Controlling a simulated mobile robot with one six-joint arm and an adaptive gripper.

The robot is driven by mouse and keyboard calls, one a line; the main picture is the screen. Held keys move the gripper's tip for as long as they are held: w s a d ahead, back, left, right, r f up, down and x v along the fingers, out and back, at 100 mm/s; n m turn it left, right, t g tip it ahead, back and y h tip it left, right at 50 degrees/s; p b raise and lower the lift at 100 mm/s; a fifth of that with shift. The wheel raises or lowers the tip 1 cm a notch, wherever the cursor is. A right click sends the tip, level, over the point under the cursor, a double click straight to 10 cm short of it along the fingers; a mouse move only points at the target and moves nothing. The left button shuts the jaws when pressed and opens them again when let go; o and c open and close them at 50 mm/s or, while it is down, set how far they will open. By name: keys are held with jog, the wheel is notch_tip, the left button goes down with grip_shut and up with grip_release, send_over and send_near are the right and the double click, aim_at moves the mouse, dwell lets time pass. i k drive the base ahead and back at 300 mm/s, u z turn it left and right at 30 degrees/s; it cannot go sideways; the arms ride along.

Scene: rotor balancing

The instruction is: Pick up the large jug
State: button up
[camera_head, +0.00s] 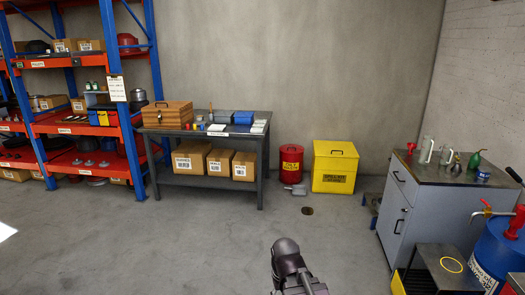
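Two pale, clear-looking jugs stand upright on the grey cabinet (437,176) at the right. The left jug (426,151) looks slightly taller than the right jug (446,155), so it seems to be the large one. Its markings are too small to read. My arm's dark end with my gripper (305,284) shows at the bottom centre, partly cut off by the frame edge. It is over open floor, well apart from the jugs and the cabinet. Its fingers cannot be made out clearly.
A red funnel (410,149), a green oil can (475,159) and a blue tin (483,174) share the cabinet top. A blue drum (497,249) and a low step (447,265) stand before the cabinet.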

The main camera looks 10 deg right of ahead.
aim_at(428, 143)
jog(key=i, duration=1.65)
jog(key=z, duration=0.4)
jog(key=i, duration=0.75)
jog(key=z, duration=0.6)
jog(key=i, duration=0.75)
jog(key=z, duration=0.55)
jog(key=i, duration=0.55)
jog(key=z, duration=0.3)
